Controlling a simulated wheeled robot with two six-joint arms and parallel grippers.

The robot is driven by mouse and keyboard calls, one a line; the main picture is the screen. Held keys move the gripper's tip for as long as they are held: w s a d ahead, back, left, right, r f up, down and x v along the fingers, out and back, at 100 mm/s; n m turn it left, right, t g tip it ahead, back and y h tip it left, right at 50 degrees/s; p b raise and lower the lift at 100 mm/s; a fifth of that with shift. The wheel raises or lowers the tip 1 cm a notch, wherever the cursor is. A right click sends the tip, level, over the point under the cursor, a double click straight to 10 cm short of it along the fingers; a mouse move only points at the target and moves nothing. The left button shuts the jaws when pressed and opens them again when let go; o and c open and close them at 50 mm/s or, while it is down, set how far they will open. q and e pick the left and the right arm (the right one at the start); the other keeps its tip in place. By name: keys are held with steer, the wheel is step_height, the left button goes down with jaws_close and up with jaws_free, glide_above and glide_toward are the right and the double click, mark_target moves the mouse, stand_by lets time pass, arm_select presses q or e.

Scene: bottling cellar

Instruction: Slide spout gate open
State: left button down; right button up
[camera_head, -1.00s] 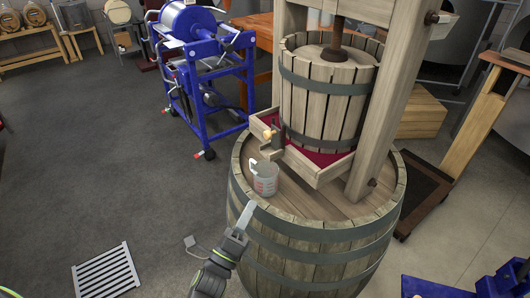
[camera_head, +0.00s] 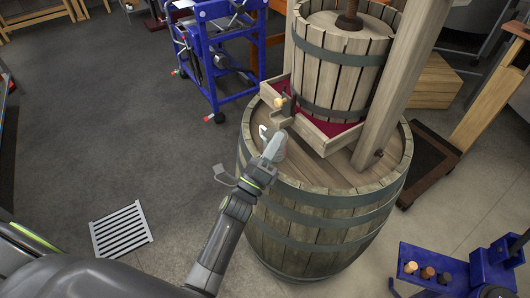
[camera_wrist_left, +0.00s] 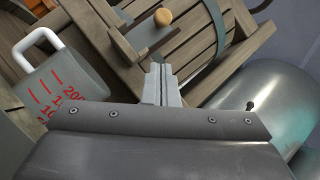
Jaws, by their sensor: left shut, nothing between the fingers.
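The spout gate (camera_head: 287,105) is a small dark plate with a pale round knob (camera_head: 278,102) at the front corner of the press tray. The knob shows as an orange-tan ball (camera_wrist_left: 163,17) at the top of the left wrist view. My left gripper (camera_head: 275,144) is shut and empty, just below and in front of the spout. In the left wrist view its fingertips (camera_wrist_left: 158,70) point toward the knob, apart from it. A grey measuring jug with red marks (camera_wrist_left: 62,88) stands beside the fingers. The gripper hides most of it in the head view. My right gripper is not in view.
The wooden press basket (camera_head: 340,70) sits in its tray on a barrel (camera_head: 325,222). A blue wheeled machine (camera_head: 213,55) stands behind left. A floor grate (camera_head: 121,229) lies at left. A blue rack with corks (camera_head: 440,272) is at lower right.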

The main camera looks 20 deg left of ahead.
mark_target(287, 101)
arm_select(q)
steer(key=shift+w+a+r+p, duration=0.25)
steer(key=shift+w+r+p, duration=0.1)
steer(key=shift+w+r, duration=0.3)
steer(key=shift+w+a+r+p, duration=0.2)
steer(key=shift+w+r+p, duration=0.2)
steer(key=shift+w+r, duration=0.25)
steer(key=shift+w+a+r+p, duration=0.25)
steer(key=shift+w+r+p, duration=0.1)
steer(key=shift+w+r, duration=0.25)
step_height(287, 101, up, 4)
steer(key=shift+f+p, duration=0.15)
steer(key=shift+p, duration=0.95)
